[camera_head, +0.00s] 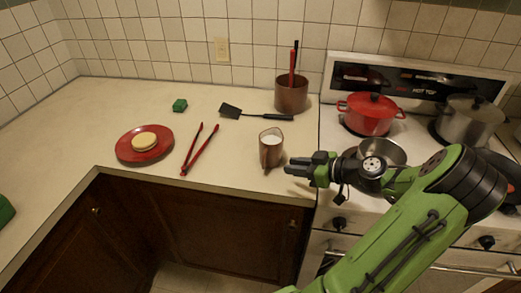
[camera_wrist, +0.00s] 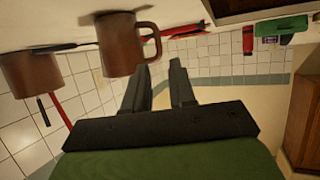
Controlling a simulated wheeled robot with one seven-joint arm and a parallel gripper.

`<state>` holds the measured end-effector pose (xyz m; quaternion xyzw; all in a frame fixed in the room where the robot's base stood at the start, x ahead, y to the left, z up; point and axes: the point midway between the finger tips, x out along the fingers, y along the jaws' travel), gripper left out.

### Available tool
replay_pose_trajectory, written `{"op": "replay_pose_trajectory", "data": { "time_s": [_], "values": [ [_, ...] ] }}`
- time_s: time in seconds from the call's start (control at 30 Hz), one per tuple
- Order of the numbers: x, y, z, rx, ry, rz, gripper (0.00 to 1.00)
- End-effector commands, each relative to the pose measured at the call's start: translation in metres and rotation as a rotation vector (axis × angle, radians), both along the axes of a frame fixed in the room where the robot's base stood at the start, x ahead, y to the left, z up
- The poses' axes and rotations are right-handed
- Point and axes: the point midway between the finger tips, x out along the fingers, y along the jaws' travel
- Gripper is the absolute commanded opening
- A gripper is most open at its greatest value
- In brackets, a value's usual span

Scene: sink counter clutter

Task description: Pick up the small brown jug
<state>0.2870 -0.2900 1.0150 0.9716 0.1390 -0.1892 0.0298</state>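The small brown jug (camera_head: 271,150) stands upright on the counter near its front edge, with something white inside. My gripper (camera_head: 292,167) is just to its right and slightly nearer the front, pointing left. In the wrist view, which is turned over, the jug (camera_wrist: 117,46) shows with its loop handle towards the fingers. My gripper (camera_wrist: 158,66) is open there, its two dark fingers apart with nothing between them. The handle lies just beyond the fingertips; I cannot tell whether they touch.
A brown utensil pot (camera_head: 291,96) stands behind the jug. A black spatula (camera_head: 255,115) and red tongs (camera_head: 198,150) lie nearby. The stove holds a red pot (camera_head: 370,116) and a steel bowl.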

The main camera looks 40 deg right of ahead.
Motion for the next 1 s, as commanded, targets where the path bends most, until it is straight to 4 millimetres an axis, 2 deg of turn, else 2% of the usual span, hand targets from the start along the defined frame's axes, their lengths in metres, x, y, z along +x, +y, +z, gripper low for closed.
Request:
{"op": "replay_pose_trajectory", "data": {
  "time_s": [0.1, 0.2, 0.37, 0.53, 0.63, 0.83, 1.0],
  "values": [
    [0.028, 0.010, -0.013, 0.003, 0.000, 0.006, 0.25],
    [0.045, 0.014, -0.020, 0.002, 0.002, 0.004, 0.25],
    [0.062, 0.019, -0.025, 0.002, 0.002, 0.003, 0.25],
    [0.092, 0.028, -0.035, 0.004, 0.002, 0.004, 0.25],
    [0.101, 0.030, -0.039, 0.002, 0.004, 0.002, 0.25],
    [0.102, 0.030, -0.039, 0.001, 0.004, 0.000, 0.25],
    [0.102, 0.030, -0.039, 0.001, 0.004, 0.000, 0.00]
  ]
}}
